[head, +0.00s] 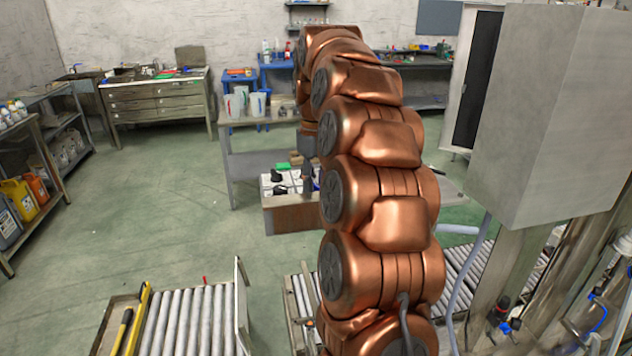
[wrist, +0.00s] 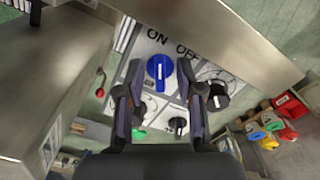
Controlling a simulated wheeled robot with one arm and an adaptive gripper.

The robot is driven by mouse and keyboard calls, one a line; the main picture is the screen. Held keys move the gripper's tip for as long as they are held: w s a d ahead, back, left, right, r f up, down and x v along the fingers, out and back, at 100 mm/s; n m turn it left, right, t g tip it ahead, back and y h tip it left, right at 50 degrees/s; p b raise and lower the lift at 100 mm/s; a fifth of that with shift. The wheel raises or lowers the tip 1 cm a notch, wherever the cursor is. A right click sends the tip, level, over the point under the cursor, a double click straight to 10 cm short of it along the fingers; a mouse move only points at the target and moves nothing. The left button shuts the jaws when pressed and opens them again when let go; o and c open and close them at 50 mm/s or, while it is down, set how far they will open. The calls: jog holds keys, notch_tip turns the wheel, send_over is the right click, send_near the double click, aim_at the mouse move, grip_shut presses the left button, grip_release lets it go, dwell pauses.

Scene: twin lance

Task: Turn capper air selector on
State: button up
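In the wrist view a pale control panel (wrist: 205,72) carries the printed words ON and OFF. Below ON is a large blue knob (wrist: 152,68) with a white line running nearly up and down in the picture. A black knob (wrist: 220,101) sits to its right; a smaller black knob (wrist: 178,123) and a green one (wrist: 138,135) are lower. I cannot read which is the capper air selector. My gripper (wrist: 159,72) is open, its fingers to the left and right of the blue knob; contact cannot be told. In the head view my gripper (head: 307,176) is small and partly hidden.
A metal beam (wrist: 215,35) crosses the wrist view above the panel, and a grey metal face (wrist: 50,75) fills the left. A red-tipped lever (wrist: 100,92) stands left of the knobs. In the head view roller conveyors (head: 185,320) and a large grey cabinet (head: 545,115) flank my arm.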

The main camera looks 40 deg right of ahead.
dwell(0.4)
jog(key=m, duration=0.5)
jog(key=shift+r+m+p, duration=0.1)
jog(key=shift+m+p, duration=0.25)
jog(key=shift+m, duration=0.05)
jog(key=m+p, duration=0.3)
jog(key=m, duration=0.3)
jog(key=shift+w+a, duration=0.1)
jog(key=shift+a, duration=0.05)
jog(key=shift+w+r+b, duration=0.1)
jog(key=shift+r+b, duration=0.55)
jog(key=shift+r, duration=1.25)
jog(key=shift+r+p, duration=0.35)
jog(key=shift+r, duration=1.7)
jog(key=s+a+f+n+b, duration=0.2)
jog(key=s+a+f+n, duration=0.2)
jog(key=s+a+f, duration=0.3)
jog(key=s+a+f+n+g+b, duration=0.1)
jog(key=s+a+f+n, duration=0.3)
jog(key=s+a+f, duration=0.4)
jog(key=s+a+b, duration=0.1)
jog(key=s+a, duration=0.4)
jog(key=a, duration=0.1)
jog(key=shift+f+b, duration=0.25)
jog(key=shift+b, duration=0.15)
